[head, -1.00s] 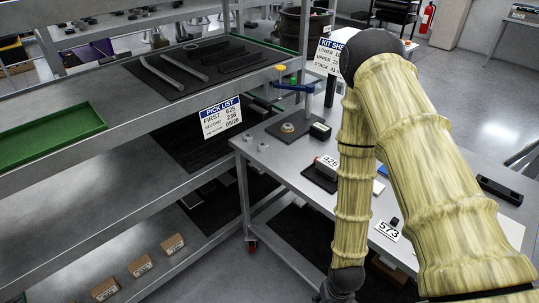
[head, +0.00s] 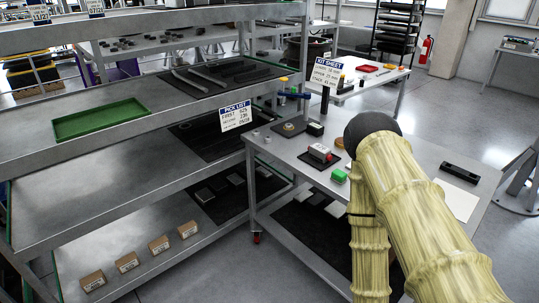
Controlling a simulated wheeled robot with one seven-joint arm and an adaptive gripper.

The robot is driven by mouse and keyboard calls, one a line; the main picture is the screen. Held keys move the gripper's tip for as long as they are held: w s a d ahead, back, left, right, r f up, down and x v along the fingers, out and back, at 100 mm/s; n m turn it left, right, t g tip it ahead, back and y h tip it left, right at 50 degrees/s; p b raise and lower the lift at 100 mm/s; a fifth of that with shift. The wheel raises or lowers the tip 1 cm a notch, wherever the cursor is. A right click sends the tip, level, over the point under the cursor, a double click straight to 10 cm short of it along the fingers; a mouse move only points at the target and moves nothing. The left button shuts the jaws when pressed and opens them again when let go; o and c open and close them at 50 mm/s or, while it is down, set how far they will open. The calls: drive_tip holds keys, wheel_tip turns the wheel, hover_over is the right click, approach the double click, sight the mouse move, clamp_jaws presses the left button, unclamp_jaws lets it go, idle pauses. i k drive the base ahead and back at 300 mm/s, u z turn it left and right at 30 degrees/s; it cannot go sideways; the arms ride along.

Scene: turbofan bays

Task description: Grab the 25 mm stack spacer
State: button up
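I cannot pick out a part marked as the 25 mm stack spacer. Two small grey cylinders (head: 261,137) stand at the left corner of the work table (head: 290,172), but their size cannot be read. A round metal piece (head: 289,126) sits on a dark plate near them. The kit sheet (head: 326,73) stands on a post behind, its lines too small to read surely. My arm reaches down over the table's right part and out at the bottom edge. My gripper is out of view, and my arm hides part of the table.
A red-topped block (head: 320,152) and a green block (head: 339,176) sit on the table. A black bar (head: 460,173) lies at right. The shelf rack at left holds a green tray (head: 101,119), a pick list (head: 236,114) and cartons (head: 159,245). Floor is clear between rack and table.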

sight(267, 139)
drive_tip(key=z, duration=0.65)
drive_tip(key=i, duration=1.45)
drive_tip(key=u, duration=0.8)
